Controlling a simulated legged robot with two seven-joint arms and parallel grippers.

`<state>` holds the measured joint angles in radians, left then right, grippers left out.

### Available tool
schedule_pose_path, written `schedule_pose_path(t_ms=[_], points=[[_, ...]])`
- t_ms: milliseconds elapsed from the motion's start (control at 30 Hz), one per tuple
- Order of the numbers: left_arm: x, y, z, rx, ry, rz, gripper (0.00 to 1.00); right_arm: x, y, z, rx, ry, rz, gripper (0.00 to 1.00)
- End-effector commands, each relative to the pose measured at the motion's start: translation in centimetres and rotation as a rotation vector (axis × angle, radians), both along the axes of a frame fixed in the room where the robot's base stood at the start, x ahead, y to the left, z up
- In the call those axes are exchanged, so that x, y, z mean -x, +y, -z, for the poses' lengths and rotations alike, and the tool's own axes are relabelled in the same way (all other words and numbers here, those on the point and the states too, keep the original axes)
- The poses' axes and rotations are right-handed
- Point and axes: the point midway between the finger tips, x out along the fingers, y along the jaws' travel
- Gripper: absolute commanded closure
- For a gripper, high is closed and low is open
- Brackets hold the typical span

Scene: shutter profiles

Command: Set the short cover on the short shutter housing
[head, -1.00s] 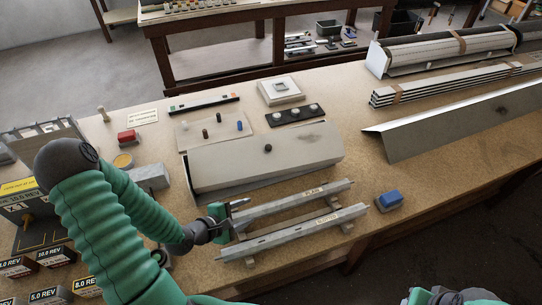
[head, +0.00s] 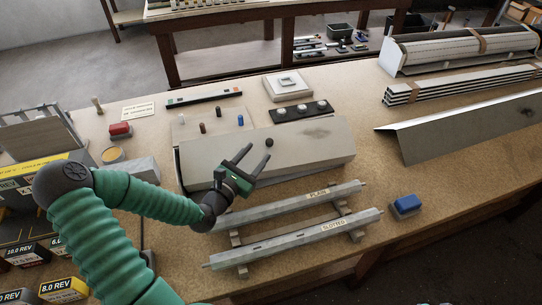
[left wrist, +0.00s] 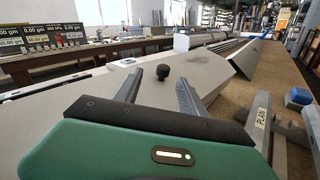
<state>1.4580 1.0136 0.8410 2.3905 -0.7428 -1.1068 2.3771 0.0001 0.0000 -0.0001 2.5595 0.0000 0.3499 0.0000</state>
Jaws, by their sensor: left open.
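The short cover (head: 315,141) is a pale, bent panel with a dark round knob (head: 269,142) on top. It sits in the middle of the bench over a thin-edged grey base. I cannot tell whether that base is the short shutter housing or how the cover is seated. My left gripper (head: 254,154) is open and empty above the cover, its fingers pointing toward the knob. In the left wrist view the knob (left wrist: 162,71) shows between the two fingers (left wrist: 159,83), apart from both. My right gripper is out of view.
Two grey rails, marked PLAIN (head: 318,194) and SLOTTED (head: 333,226), lie on supports in front. A blue block (head: 406,204) is at their right. A long angled cover (head: 450,130) and a rolled shutter (head: 460,48) lie right. A plate with pegs (head: 220,126) stands behind.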

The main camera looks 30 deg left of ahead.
Motion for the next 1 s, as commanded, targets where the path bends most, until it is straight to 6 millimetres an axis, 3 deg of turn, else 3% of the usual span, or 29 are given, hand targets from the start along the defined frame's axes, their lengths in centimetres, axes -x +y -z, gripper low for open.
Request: schedule_pose_path(t_ms=[300, 533, 900, 1000], points=[[-4.9, -0.6, 0.6, -0.002, 0.002, 0.002, 0.52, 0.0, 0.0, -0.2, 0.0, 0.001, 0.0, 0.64], [-5.1, -0.5, 0.6, -0.001, 0.001, 0.0, 0.52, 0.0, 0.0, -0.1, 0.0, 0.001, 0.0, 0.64], [-5.1, -0.4, 0.7, -0.001, 0.002, -0.001, 0.99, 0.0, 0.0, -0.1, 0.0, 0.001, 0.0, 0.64], [-5.1, -0.4, 0.7, -0.001, 0.002, -0.001, 1.0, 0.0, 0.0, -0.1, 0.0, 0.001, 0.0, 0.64]])
